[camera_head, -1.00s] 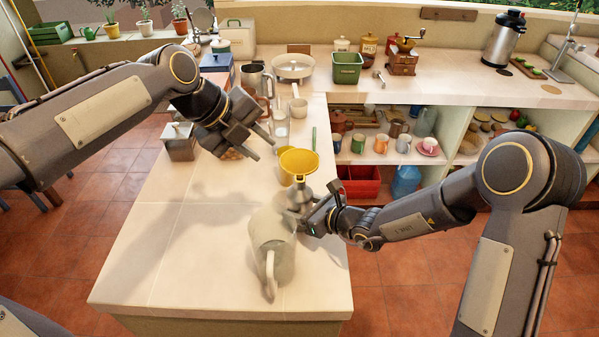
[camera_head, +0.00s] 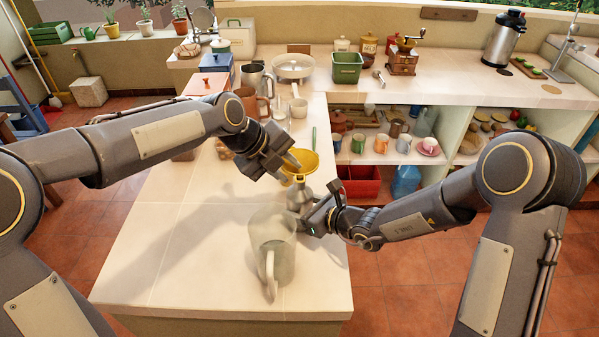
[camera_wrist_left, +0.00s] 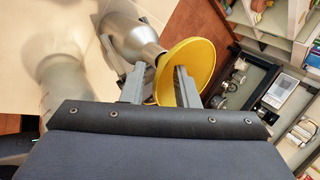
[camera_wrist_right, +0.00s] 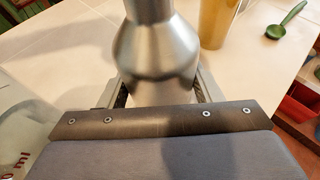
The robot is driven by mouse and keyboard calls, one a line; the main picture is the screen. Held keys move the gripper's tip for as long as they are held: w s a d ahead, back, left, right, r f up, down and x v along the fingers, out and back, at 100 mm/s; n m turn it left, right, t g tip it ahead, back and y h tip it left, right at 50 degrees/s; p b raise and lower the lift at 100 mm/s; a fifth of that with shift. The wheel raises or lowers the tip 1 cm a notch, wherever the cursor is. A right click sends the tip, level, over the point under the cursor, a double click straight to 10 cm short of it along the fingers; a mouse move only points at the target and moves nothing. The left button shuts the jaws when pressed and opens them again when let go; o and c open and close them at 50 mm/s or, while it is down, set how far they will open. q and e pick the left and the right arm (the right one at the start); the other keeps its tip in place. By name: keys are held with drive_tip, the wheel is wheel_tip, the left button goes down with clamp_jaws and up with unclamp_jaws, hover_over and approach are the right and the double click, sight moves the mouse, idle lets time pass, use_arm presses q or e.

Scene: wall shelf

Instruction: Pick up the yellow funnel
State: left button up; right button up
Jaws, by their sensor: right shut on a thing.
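The yellow funnel (camera_head: 309,163) sits upright in the mouth of a steel bottle (camera_head: 298,199) above the counter. My right gripper (camera_head: 310,214) is shut on the bottle's body, which also shows between its fingers in the right wrist view (camera_wrist_right: 155,55). My left gripper (camera_head: 289,166) is at the funnel's rim. In the left wrist view, its fingers stand apart, one inside the yellow cone (camera_wrist_left: 203,62) and one outside. The funnel wall lies between them, and the gripper looks open. My left gripper partly hides the funnel in the head view.
A clear measuring jug (camera_head: 271,243) stands in front of the bottle on the counter (camera_head: 190,265). The counter's right edge is close. The counter's left front is clear.

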use_arm(q)
clamp_jaws()
drive_tip(key=shift+r, duration=0.15)
drive_tip(key=shift+r, duration=4.85)
use_arm(e)
drive_tip(key=o, duration=1.3)
